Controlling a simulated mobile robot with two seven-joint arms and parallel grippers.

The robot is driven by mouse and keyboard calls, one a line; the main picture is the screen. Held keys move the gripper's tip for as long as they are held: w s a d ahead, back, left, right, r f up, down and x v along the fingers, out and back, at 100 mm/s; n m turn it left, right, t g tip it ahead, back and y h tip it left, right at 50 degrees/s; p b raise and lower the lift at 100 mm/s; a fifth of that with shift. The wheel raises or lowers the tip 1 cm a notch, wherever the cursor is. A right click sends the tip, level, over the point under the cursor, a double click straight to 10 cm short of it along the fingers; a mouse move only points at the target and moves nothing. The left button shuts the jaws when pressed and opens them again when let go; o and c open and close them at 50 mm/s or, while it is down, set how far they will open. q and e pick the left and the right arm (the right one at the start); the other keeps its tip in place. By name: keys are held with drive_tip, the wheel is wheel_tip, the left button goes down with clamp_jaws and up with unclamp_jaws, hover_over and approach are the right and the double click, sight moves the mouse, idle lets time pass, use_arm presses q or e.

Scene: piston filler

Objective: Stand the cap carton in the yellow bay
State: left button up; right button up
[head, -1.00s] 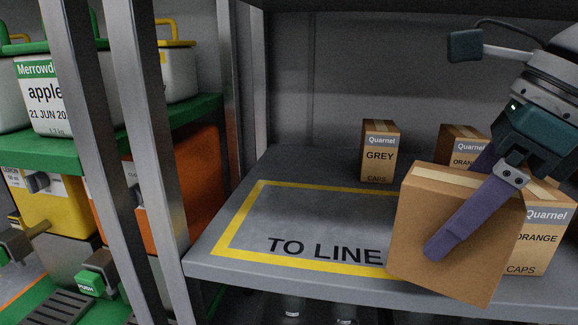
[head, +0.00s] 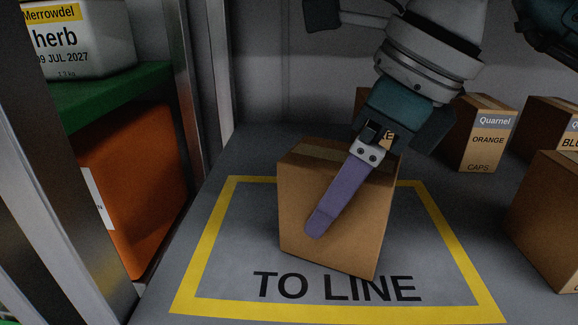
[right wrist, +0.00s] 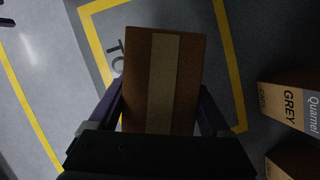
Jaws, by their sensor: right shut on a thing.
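The cap carton (head: 325,220) is a plain brown box with a tape strip on top; no label shows on its visible sides. My right gripper (head: 335,205) is shut on it, with a purple finger across its near side. The carton is slightly tilted in the head view and overlaps the middle of the yellow bay (head: 205,250), a yellow outline marked TO LINE. I cannot tell whether its bottom touches the shelf. In the right wrist view the carton (right wrist: 165,80) sits between both fingers, over the outline (right wrist: 235,80).
An ORANGE carton (head: 480,135), a BLUE carton (head: 555,125) and a nearer carton (head: 550,220) stand to the right of the bay. A GREY carton (right wrist: 290,105) shows in the right wrist view. Metal posts (head: 60,130) and an orange bin (head: 135,190) are at the left.

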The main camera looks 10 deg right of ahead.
drive_tip(key=shift+w+d, duration=0.25)
drive_tip(key=shift+d, duration=0.1)
drive_tip(key=shift+a, duration=0.2)
drive_tip(key=o, duration=1.3)
drive_tip(key=shift+s+a+f, duration=0.15)
drive_tip(key=shift+a, duration=0.05)
use_arm(q)
drive_tip(key=shift+w+d+f, duration=0.1)
drive_tip(key=shift+w+f, duration=0.05)
drive_tip(key=shift+w, duration=0.05)
use_arm(e)
drive_tip(key=shift+d, duration=0.15)
drive_tip(key=shift+r+p, duration=0.3)
drive_tip(key=p+v, duration=0.1)
drive_tip(key=v, duration=0.1)
drive_tip(key=shift+r, duration=0.35)
use_arm(q)
wheel_tip(320, 180, up, 2)
drive_tip(key=shift+r+p, duration=0.25)
drive_tip(key=shift+p, duration=0.35)
use_arm(e)
drive_tip(key=s+d, duration=0.2)
drive_tip(key=d, duration=0.1)
drive_tip(key=s+d, duration=0.5)
drive_tip(key=d, duration=0.1)
drive_tip(key=shift+s+d+f, duration=0.1)
drive_tip(key=shift+s+d, duration=0.2)
